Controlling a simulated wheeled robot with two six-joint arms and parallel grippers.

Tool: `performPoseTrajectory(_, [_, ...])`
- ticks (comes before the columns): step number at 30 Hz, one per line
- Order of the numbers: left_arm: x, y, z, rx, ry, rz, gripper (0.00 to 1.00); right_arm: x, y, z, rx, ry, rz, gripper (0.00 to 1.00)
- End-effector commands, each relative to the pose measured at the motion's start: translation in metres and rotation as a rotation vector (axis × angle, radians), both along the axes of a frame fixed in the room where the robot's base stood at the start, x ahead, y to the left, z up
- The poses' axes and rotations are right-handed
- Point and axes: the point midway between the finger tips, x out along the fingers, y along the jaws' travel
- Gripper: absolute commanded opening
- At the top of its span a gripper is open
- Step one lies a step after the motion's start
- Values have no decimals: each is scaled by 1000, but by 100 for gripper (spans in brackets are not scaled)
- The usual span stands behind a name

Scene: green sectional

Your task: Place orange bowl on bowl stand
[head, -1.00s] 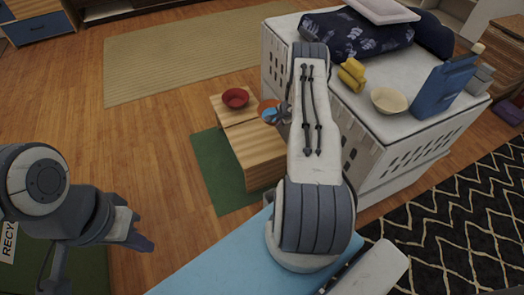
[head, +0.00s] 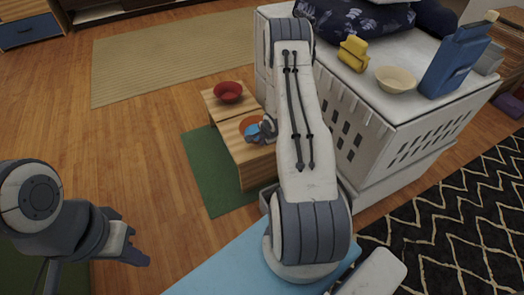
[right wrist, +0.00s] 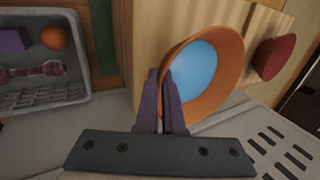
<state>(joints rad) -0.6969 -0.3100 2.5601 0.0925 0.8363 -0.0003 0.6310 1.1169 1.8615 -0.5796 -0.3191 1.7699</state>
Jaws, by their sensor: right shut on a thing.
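The orange bowl (head: 249,122), blue inside, is at the wooden bowl stand (head: 250,166), over its nearer part. My right gripper (head: 262,133) is at the bowl's near right side. In the right wrist view, the fingers of my right gripper (right wrist: 168,103) are shut on the rim of the orange bowl (right wrist: 232,62), and the bowl is tilted toward the camera. I cannot tell whether the bowl touches the stand. A red bowl (head: 228,92) sits on the farther part of the stand. My left gripper (head: 128,238) is open and empty, low at the left.
A white slatted unit (head: 375,135) stands right of the stand, with a cream bowl (head: 396,80), a yellow object (head: 353,53) and a blue carton (head: 455,60) on top. A green mat (head: 205,170) lies under the stand. A grey basket (right wrist: 45,98) shows in the right wrist view.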

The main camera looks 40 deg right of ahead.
Motion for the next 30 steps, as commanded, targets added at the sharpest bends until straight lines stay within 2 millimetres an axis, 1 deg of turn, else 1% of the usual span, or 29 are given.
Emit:
performPoseTrajectory(2, [0, 0, -5, 0, 0, 0, 0, 0, 1, -8, 0, 0, 0, 0])
performPoseTrajectory(6, [0, 0, -20, 0, 0, 0, 0, -1, 1, -31, 1, 2, 1, 0])
performPoseTrajectory(9, [0, 0, -26, 0, 0, 0, 0, -1, 1, -41, 0, 1, 0, 0])
performPoseTrajectory(16, [0, 0, -23, 0, 0, 0, 0, 0, 0, -39, 0, 0, 0, 0])
performPoseTrajectory(20, [0, 0, -24, 0, 0, 0, 0, 0, 0, -42, 0, 1, 0, 0])
performPoseTrajectory(21, [0, 0, -24, 0, 0, 0, 0, 0, 0, -42, 0, 1, 0, 20])
performPoseTrajectory(22, [0, 0, -24, 0, 0, 0, 0, 0, 0, -42, 0, 1, 0, 32])
performPoseTrajectory(23, [0, 0, -24, 0, 0, 0, 0, 0, 0, -42, 0, 1, 0, 35])
performPoseTrajectory(30, [0, 0, -24, 0, 0, 0, 0, 0, 0, -42, 0, 1, 0, 35])
